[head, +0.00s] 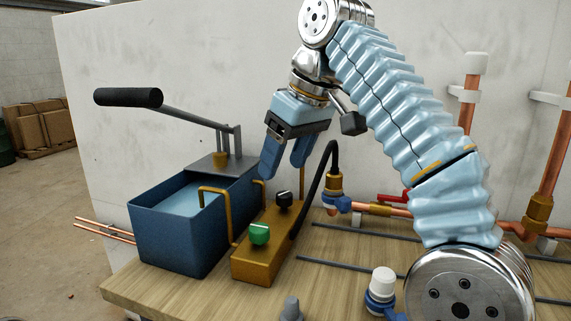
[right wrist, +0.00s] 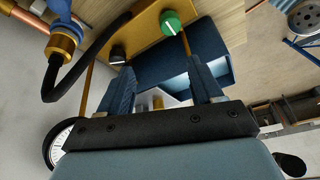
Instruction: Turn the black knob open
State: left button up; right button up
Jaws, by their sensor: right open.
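The black knob (head: 284,199) sits on top of a brass block (head: 258,262), behind a green knob (head: 259,233). In the right wrist view the black knob (right wrist: 118,54) shows left of the green knob (right wrist: 170,22). My right gripper (head: 285,170) is open and empty, above and a little behind the black knob, with its fingers pointing down. Its fingers show in the right wrist view (right wrist: 160,85), apart, with nothing between them. The gripper does not touch the black knob. My left gripper is not in view.
A blue water tank (head: 180,240) with a pump lever (head: 128,97) stands left of the block. A black hose (head: 322,170) arches close to the right of the knob. Copper pipes, a red handle (head: 393,198) and a white-capped valve (head: 383,281) lie to the right.

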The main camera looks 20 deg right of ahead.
aim_at(284, 195)
jog(key=w+d+f+m+t+h+b, duration=0.1)
jog(key=w+f+m+h, duration=0.1)
jog(key=w+f+m, duration=0.1)
jog(key=w+d+f+m+t+h+b, duration=0.1)
jog(key=w+f+m+t+b, duration=0.1)
jog(key=w+f, duration=0.3)
jog(key=w+d+f+m+t+h+b, duration=0.1)
jog(key=w+f+m+t+h+b, duration=0.1)
jog(key=w+f+m, duration=0.2)
jog(key=shift+w+f+m+h, duration=0.35)
jog(key=shift+f+m, duration=0.15)
jog(key=shift+m, duration=0.1)
jog(key=shift+c, duration=0.4)
jog(key=c, duration=1)
